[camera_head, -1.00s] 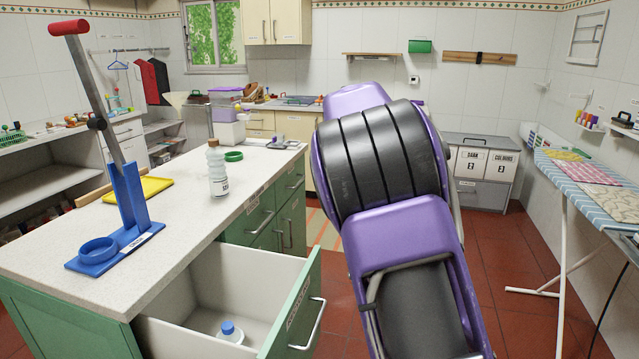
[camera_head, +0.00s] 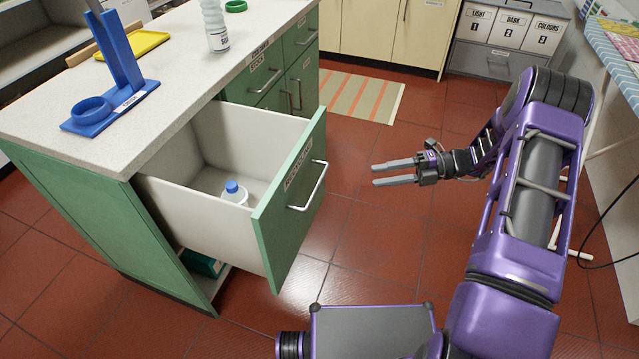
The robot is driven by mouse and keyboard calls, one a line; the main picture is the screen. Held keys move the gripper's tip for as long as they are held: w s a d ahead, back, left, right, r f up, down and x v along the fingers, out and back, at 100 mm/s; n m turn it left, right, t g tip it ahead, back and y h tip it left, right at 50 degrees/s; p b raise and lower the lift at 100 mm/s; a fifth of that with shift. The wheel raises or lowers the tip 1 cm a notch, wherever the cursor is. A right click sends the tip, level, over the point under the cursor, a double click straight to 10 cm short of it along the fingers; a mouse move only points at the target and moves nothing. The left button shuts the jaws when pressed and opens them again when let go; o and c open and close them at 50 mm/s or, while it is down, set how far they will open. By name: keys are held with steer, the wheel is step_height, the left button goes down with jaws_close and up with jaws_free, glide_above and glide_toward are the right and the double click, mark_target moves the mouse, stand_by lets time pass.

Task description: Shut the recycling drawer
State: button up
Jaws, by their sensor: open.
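The recycling drawer (camera_head: 290,213) stands pulled well out of the green cabinet under the pale counter. Its green front carries a label that looks like "recycling" and a silver bar handle (camera_head: 308,187). A white bottle with a blue cap (camera_head: 234,193) is inside the drawer. My gripper (camera_head: 376,174) is to the right of the drawer front, apart from it and from the handle. Its two grey fingers are open, empty and point left toward the drawer front.
The counter (camera_head: 165,110) holds a blue stand (camera_head: 115,80), a yellow tray (camera_head: 140,43) and a white bottle (camera_head: 215,27). A striped mat (camera_head: 352,95) lies behind on the red tile floor. Labelled bins (camera_head: 505,35) stand at the back right. Floor between drawer and gripper is clear.

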mark_target(317, 184)
steer(key=a+f, duration=0.1)
steer(key=a, duration=0.4)
steer(key=a+f, duration=0.1)
steer(key=a, duration=0.4)
steer(key=s+a+f+b, duration=0.1)
steer(key=a, duration=0.5)
jaws_close()
stand_by(0.8)
